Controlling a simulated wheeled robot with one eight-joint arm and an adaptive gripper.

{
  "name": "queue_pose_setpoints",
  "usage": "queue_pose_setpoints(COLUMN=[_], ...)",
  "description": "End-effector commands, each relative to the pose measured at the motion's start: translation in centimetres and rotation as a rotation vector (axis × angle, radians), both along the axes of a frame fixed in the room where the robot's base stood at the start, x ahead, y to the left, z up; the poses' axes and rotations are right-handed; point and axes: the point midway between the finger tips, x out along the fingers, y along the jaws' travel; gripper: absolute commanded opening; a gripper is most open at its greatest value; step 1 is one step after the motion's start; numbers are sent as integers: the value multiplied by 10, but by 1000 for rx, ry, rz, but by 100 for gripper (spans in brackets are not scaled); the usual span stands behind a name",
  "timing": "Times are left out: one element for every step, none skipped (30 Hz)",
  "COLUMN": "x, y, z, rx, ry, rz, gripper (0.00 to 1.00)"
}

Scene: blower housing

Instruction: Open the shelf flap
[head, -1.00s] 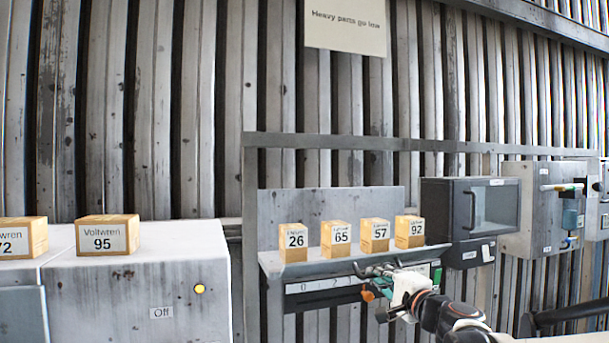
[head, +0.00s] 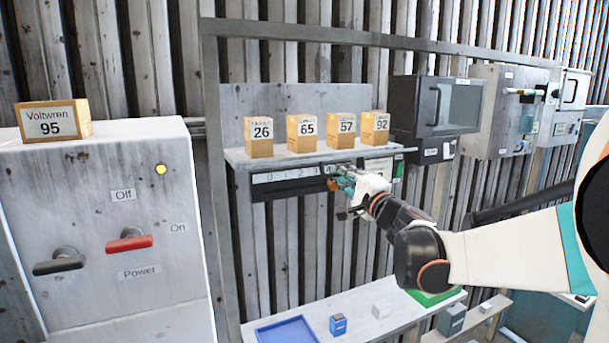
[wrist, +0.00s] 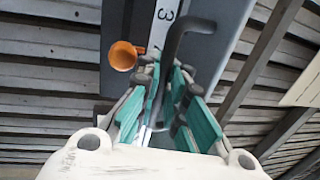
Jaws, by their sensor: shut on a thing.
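The shelf (head: 300,158) is a light grey ledge on a metal frame. Below its front edge is a dark panel with a white numbered strip (head: 285,174). My gripper (head: 342,178) is at the right part of this strip, just under the shelf edge. In the wrist view its teal fingers (wrist: 172,108) are closed around a dark bent handle (wrist: 178,45). An orange round knob (wrist: 122,55) is beside the fingers. The fingers hide part of the handle, and I cannot tell clearly which panel is the flap.
Several numbered boxes, such as box 26 (head: 259,137) and box 92 (head: 375,127), stand on the shelf. A dark cabinet (head: 436,105) hangs to the right. A power cabinet (head: 110,230) stands left. Below is a bench with a blue tray (head: 288,332).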

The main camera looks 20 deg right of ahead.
Motion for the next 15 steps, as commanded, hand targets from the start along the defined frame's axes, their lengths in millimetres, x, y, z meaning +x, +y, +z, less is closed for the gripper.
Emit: queue_pose_setpoints(x=[-1,-1,-1,-1,-1,-1,-1,-1,-1,-1,-1,-1,-1,-1,-1], y=[1,1,1,1,1,1,1,1,1,1,1,1,1,1,1], z=[-1,-1,-1,-1,-1,-1,-1,-1,-1,-1,-1,-1,-1,-1,-1], rx=[-2,-2,-2,-2,-2,-2,-2,-2,-2,-2,-2,-2,-1,-1,-1], ry=[0,-1,-1,0,0,0,0,0,0,0,0,0,0,0,0], rz=[1,1,1,2,2,2,2,2,2,2,2,2,1,1,1], gripper=[0,0,0,0,0,0,0,0,0,14,17,17,17,17,17])
